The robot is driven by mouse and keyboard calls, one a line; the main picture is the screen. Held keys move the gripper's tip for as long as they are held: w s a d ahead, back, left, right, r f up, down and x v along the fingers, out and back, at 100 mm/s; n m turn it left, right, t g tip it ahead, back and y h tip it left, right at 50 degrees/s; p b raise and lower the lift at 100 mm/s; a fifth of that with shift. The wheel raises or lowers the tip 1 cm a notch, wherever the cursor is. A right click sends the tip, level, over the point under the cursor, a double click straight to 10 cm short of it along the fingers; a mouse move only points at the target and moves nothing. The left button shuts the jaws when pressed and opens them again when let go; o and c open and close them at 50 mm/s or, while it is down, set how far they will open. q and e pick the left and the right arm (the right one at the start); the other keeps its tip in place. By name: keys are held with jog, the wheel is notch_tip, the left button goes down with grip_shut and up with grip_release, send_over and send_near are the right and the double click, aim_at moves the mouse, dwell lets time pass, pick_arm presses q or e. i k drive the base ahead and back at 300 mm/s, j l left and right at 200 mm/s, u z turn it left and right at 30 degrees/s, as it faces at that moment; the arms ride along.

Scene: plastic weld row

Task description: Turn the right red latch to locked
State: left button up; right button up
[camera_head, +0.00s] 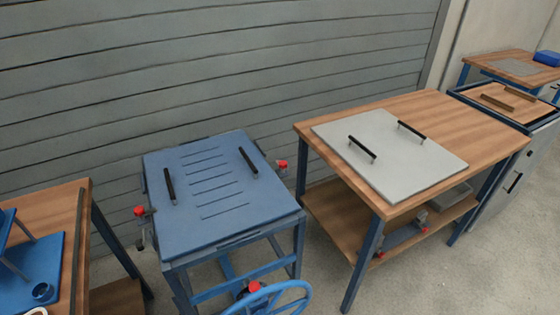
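A blue lidded unit (215,220) stands on a blue frame in the middle left. Its top has slots and two black handles. A red latch knob (282,165) sits on its right side, near the far corner, on a small grey mount. Another red latch knob (140,211) sits on its left side. Both are small here, and I cannot tell whether either is locked. Neither of my grippers is in view.
A blue handwheel (272,300) with a red part (254,287) is at the front. A wooden bench (470,125) on the right carries a grey panel (390,175) with two black handles; its lower shelf holds red-tipped items. Another wooden table (55,200) stands at left. Floor shows between them.

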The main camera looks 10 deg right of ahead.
aim_at(282, 166)
jog(key=l+z, duration=0.2)
jog(key=z, duration=0.2)
jog(key=i+l+z, duration=0.1)
jog(key=z, duration=0.3)
jog(key=i+l+z, duration=0.1)
jog(key=l+z, duration=0.25)
